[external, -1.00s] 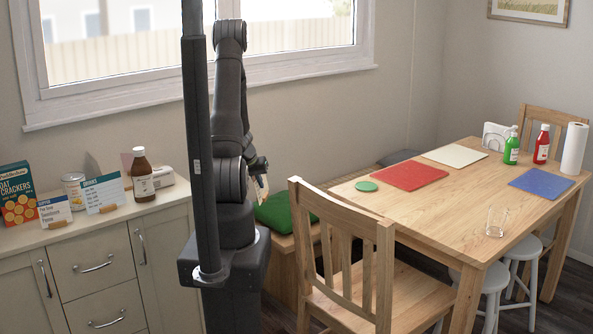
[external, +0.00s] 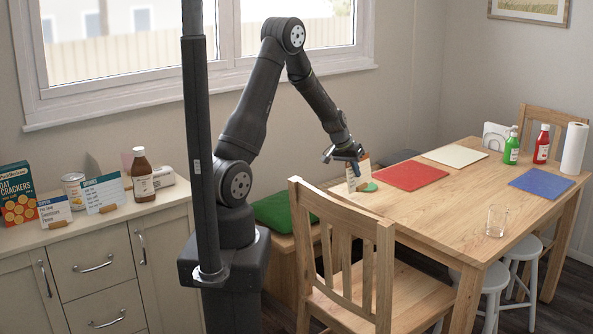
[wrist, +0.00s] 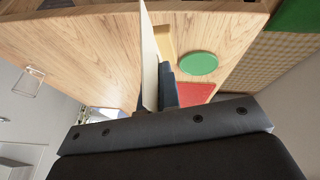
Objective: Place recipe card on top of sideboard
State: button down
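The recipe card (external: 352,180) is a pale upright card at the near left corner of the wooden table. In the wrist view the card (wrist: 150,55) shows almost edge-on, with a small wooden block (wrist: 163,40) at its foot. My gripper (external: 347,156) is shut on the card's upper part; a dark finger (wrist: 168,85) lies against it. I cannot tell whether the foot touches the table. The sideboard (external: 115,228) is at the left, with its pale top in view.
The table (external: 440,215) carries a green coaster (external: 369,187), mats and a glass (external: 497,221). A chair (external: 340,235) stands in front.

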jog(key=s+d+r+m, duration=0.1)
jog(key=s+d+r, duration=0.1)
jog(key=s+d, duration=0.5)
jog(key=s+d+r+m+g, duration=0.1)
jog(key=s+d+r+m, duration=0.1)
jog(key=s+d, duration=0.5)
jog(key=d+r, duration=0.1)
jog(key=d, duration=0.4)
jog(key=shift+s+d+r+h, duration=0.2)
jog(key=shift+r+h, duration=0.1)
jog(key=shift+w+a+f, duration=0.35)
jog(key=shift+w+f, duration=1.4)
jog(key=shift+w, duration=0.15)
jog(key=shift+w+a+f, duration=0.3)
jog(key=shift+w+f, duration=1.5)
jog(key=shift+w, duration=0.15)
jog(key=shift+w+a+f, duration=0.35)
jog(key=shift+w+f, duration=1.4)
jog(key=shift+w, duration=0.15)
jog(key=shift+f, duration=0.1)
